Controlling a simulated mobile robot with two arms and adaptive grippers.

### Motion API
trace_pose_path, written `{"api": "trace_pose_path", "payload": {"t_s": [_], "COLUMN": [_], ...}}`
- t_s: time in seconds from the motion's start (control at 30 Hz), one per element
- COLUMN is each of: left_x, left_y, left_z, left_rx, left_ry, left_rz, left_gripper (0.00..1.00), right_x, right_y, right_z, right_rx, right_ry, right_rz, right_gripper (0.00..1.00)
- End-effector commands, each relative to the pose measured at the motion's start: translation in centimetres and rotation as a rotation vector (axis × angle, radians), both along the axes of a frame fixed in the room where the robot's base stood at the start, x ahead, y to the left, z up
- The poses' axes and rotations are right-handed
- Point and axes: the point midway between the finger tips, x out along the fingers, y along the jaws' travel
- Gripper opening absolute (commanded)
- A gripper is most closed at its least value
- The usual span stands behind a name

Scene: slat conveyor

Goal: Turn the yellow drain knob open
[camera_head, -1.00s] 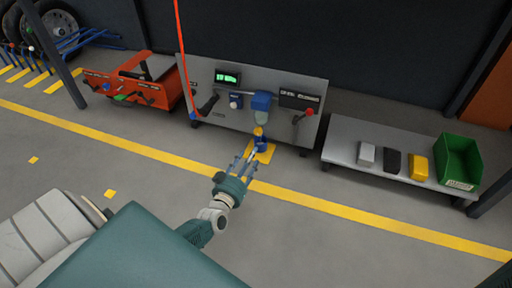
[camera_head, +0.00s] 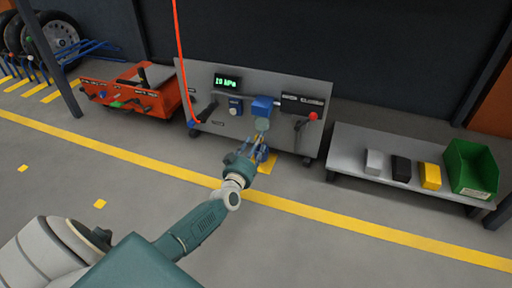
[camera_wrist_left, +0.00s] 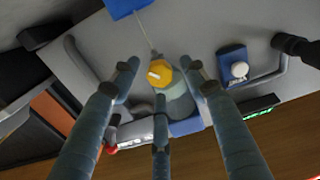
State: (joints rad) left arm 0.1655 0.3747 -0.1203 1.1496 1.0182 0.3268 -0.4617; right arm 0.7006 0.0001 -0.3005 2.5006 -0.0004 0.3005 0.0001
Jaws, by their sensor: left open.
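The yellow drain knob (camera_wrist_left: 161,74) shows in the left wrist view, at the end of a translucent bowl (camera_wrist_left: 181,101), with a pale mark on its face. The bowl hangs under a blue housing (camera_head: 264,106) on the grey panel. My left gripper (camera_head: 262,142) is at the panel, just below the bowl. Its fingers are open, spread on both sides of the knob in the wrist view, with a third finger below in the picture. I cannot tell whether any finger touches the knob. In the head view my fingers hide the knob. My right gripper is not in view.
The panel (camera_head: 232,147) carries a green display (camera_head: 226,81), a black handle on the left and a red-tipped lever (camera_head: 312,116) on the right. A grey bench (camera_head: 346,150) with blocks and a green bin (camera_head: 470,168) stands right. The floor in front is clear.

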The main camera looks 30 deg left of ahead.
Motion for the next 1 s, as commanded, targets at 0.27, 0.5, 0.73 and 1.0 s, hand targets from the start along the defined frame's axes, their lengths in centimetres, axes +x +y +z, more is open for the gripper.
{"api": "trace_pose_path", "payload": {"t_s": [0.27,0.5,0.73,1.0], "left_x": [0.0,-0.02,-0.02,-0.02], "left_y": [0.01,0.01,0.01,0.0], "left_z": [0.01,0.02,0.04,0.01], "left_rx": [0.001,0.0,-0.026,-0.167], "left_ry": [0.001,0.0,-0.006,-0.039], "left_rz": [0.0,0.0,0.0,0.001], "left_gripper": [0.33,0.0,0.0,0.0], "right_x": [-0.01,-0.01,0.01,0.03], "right_y": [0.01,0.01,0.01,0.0], "right_z": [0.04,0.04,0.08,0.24], "right_rx": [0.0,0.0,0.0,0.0], "right_ry": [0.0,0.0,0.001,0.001], "right_rz": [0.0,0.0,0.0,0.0], "right_gripper": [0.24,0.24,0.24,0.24]}}
